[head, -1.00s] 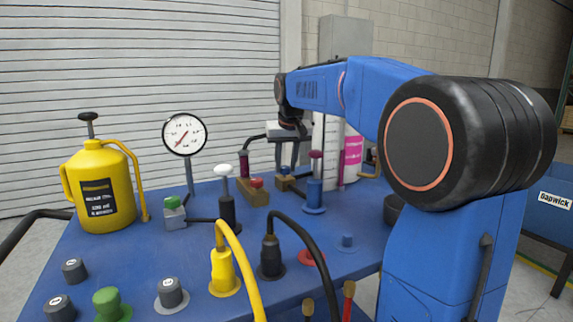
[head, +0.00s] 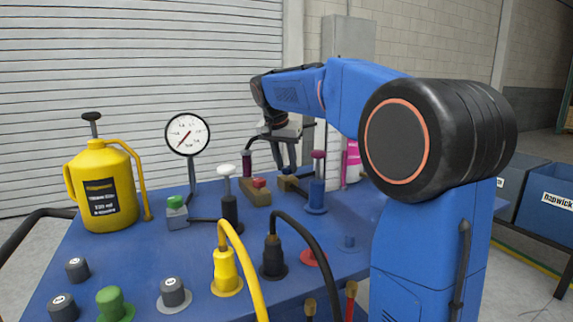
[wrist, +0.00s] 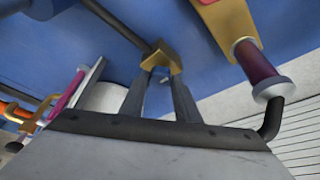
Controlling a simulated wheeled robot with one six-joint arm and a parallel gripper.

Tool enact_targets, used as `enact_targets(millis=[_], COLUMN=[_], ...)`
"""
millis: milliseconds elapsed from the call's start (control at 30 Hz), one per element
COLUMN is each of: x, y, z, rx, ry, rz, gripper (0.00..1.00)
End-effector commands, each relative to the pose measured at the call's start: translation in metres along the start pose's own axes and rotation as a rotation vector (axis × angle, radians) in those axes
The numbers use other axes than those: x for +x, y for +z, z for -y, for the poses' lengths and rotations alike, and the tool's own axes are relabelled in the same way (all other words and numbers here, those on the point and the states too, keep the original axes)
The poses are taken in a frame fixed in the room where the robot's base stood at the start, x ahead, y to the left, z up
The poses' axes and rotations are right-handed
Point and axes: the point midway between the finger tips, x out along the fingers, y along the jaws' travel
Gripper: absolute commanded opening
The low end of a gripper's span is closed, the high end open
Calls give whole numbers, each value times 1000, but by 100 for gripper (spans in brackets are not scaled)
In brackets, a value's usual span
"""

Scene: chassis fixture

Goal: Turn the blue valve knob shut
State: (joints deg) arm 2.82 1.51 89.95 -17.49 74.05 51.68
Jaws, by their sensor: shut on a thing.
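My gripper (head: 287,168) reaches down at the back of the blue bench, over a small brass valve body (head: 290,184). In the wrist view the two dark fingers (wrist: 163,76) converge at the brass body (wrist: 163,57), which sits on a dark pipe. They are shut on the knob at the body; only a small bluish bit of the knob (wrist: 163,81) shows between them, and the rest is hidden. I cannot make out the knob's turn angle. The knob is not distinct in the head view.
A blue post with a magenta top (head: 317,185) stands close right of my gripper. A brass block with a red button (head: 259,183) and purple handle is close left. A gauge (head: 187,134), yellow can (head: 103,190), and yellow and black cabled plugs stand farther left and in front.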

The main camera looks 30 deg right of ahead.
Motion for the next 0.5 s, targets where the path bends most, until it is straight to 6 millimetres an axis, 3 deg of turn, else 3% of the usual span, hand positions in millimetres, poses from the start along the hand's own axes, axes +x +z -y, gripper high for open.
enact_targets(millis=[467,500], x=[0,0], y=[0,0], z=[0,0], rx=[12,12], ry=[4,4], rz=[-1,-1], gripper=[7,36])
